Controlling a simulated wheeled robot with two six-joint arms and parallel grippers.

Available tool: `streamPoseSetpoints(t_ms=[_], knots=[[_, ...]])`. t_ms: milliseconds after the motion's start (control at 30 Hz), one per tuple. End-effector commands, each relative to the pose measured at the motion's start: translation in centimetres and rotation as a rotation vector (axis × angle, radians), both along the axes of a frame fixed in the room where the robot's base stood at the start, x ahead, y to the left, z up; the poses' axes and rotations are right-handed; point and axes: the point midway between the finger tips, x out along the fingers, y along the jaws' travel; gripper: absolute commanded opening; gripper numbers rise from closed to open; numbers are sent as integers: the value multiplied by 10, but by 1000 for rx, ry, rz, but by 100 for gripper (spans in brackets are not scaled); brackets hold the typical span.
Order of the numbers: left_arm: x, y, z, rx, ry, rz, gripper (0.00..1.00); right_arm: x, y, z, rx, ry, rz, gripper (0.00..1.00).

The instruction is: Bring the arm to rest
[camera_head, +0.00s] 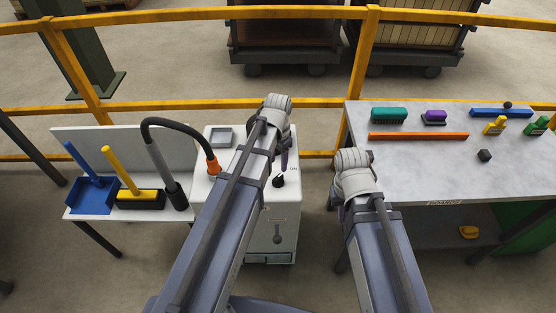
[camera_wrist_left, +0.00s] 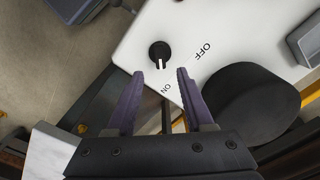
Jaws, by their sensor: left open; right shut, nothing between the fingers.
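My left gripper (camera_head: 284,160) is over the white cabinet (camera_head: 284,219), its arm reaching up across the head view. In the left wrist view its two purple fingers (camera_wrist_left: 160,74) are open with nothing between them. A black knob (camera_wrist_left: 160,53) lies just beyond the fingertips and looks apart from them. It also shows in the head view (camera_head: 278,181). Its white mark points towards the ON label; OFF is printed to its right. My right arm's wrist (camera_head: 354,172) is by the left edge of the grey table, and its fingers are hidden.
A black hose with an orange end (camera_head: 213,168) arches left of my left arm. A side table (camera_head: 88,212) holds a blue dustpan (camera_head: 92,194) and yellow brush (camera_head: 139,195). The grey table (camera_head: 420,170) carries brushes, bottles and an orange bar (camera_head: 418,136). A yellow railing (camera_head: 200,105) runs behind.

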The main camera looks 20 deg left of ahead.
Motion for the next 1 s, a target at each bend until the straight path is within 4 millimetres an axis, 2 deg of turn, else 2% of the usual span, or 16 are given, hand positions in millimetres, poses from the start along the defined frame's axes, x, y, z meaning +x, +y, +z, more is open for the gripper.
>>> streamPoseSetpoints(t_ms=[467,567,667,800,900,1000], knots=[[0,0,0,0,0,0,52,0,0,0,0,0,0,0],[-8,-7,1,4,2,5,52,0,0,1,0,0,0,0],[-36,-33,5,21,10,31,52,0,0,5,0,0,0,0],[-88,-72,10,59,19,95,52,0,0,9,0,0,0,0],[-117,-90,12,84,18,137,52,0,0,11,0,0,0,0],[-136,-100,14,102,15,169,52,0,0,13,0,0,0,0]])
